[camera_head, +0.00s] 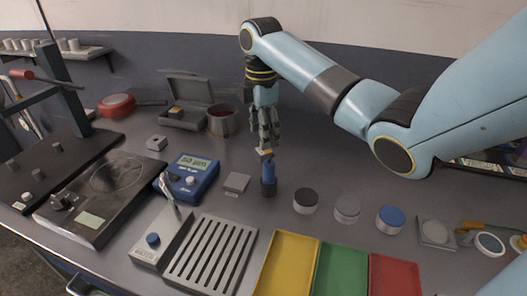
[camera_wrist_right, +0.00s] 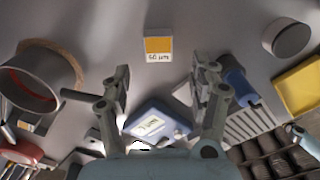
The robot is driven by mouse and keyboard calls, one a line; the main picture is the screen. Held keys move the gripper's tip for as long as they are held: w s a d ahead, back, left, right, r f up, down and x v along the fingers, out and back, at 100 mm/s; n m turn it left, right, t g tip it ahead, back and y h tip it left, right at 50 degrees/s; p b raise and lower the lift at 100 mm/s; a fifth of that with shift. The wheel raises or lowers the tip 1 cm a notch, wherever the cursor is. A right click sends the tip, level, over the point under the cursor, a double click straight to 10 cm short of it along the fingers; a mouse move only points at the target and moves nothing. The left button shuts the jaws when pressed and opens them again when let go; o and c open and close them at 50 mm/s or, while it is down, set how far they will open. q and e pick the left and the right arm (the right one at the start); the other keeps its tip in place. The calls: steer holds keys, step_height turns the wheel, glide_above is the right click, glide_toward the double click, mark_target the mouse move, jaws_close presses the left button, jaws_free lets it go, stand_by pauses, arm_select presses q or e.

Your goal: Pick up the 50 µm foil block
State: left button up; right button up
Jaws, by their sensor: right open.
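The foil block (camera_wrist_right: 158,45) lies on the table in the wrist view, a small pale block with a yellow-orange face. Its label is small and seems to read 50 µm. A yellowish bit of it shows in the head view (camera_head: 264,152), partly hidden by my fingers. My right gripper (camera_head: 267,146) points down over that spot. In the wrist view my right gripper (camera_wrist_right: 161,75) is open, with nothing between its fingers, and the block shows beyond the fingertips. My left gripper is in neither view.
A blue-handled tool (camera_head: 268,172) stands close in front of the gripper. A blue gauge (camera_head: 188,178) and a grey square plate (camera_head: 236,183) are left. Round pots (camera_head: 347,207) are right; yellow (camera_head: 287,265), green and red trays lie in front. A copper-rimmed pot (camera_head: 222,120) stands behind left.

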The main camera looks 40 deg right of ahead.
mark_target(264, 155)
steer(key=shift+d+f, duration=0.15)
steer(key=shift+f, duration=3.05)
jaws_close()
steer(key=shift+r, duration=0.15)
